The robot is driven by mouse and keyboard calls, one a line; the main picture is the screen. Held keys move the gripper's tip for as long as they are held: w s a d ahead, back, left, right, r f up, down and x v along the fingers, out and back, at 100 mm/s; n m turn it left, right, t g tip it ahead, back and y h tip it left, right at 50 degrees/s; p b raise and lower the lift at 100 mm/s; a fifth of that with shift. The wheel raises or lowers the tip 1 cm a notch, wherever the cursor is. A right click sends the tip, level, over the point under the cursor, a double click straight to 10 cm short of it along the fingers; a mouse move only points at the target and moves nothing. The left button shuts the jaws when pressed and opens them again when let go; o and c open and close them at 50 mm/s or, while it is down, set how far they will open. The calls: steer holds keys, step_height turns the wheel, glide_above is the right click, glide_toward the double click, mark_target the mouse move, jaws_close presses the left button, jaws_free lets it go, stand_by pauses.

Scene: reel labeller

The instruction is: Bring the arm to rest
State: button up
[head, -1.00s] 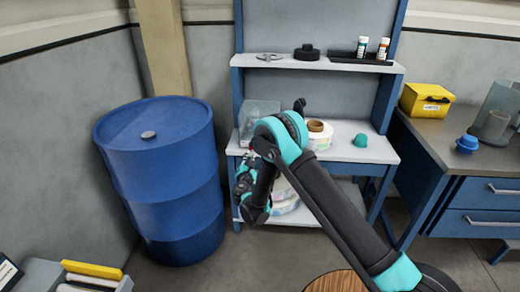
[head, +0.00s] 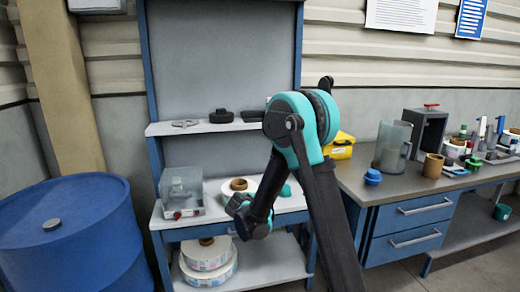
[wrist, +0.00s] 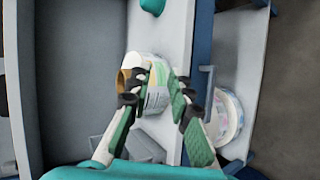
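My arm is folded up in front of a blue-framed grey stand (head: 150,70) in the head view, its elbow high and its forearm hanging down. My gripper (wrist: 155,112) is open in the wrist view, its two green-padded fingers apart with nothing gripped. Beyond the fingers is a label reel (wrist: 152,98) with a brown core, on the stand's worktop. The same reel shows in the head view (head: 226,187), partly covered by my arm. The fingertips are hard to make out in the head view.
A small clear-covered device (head: 182,190) stands left of the reel. More reels (head: 208,262) lie on the lower shelf. A blue drum (head: 75,235) stands at the left. A cluttered workbench (head: 400,195) with drawers is at the right, bearing a jug (head: 392,146).

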steer(key=s+d+r+m+g, duration=0.1)
steer(key=s+d+m+g, duration=0.6)
steer(key=s+d, duration=1)
steer(key=s+d+f+m+y, duration=0.1)
steer(key=s+m, duration=0.3)
steer(key=s, duration=0.5)
steer(key=s+d+f+m+y, duration=0.2)
steer(key=s+m, duration=0.3)
steer(key=s, duration=0.5)
steer(key=shift+d+f+g, duration=0.3)
steer(key=shift+d+f, duration=0.05)
steer(key=shift+d, duration=0.1)
steer(key=shift+o, duration=0.5)
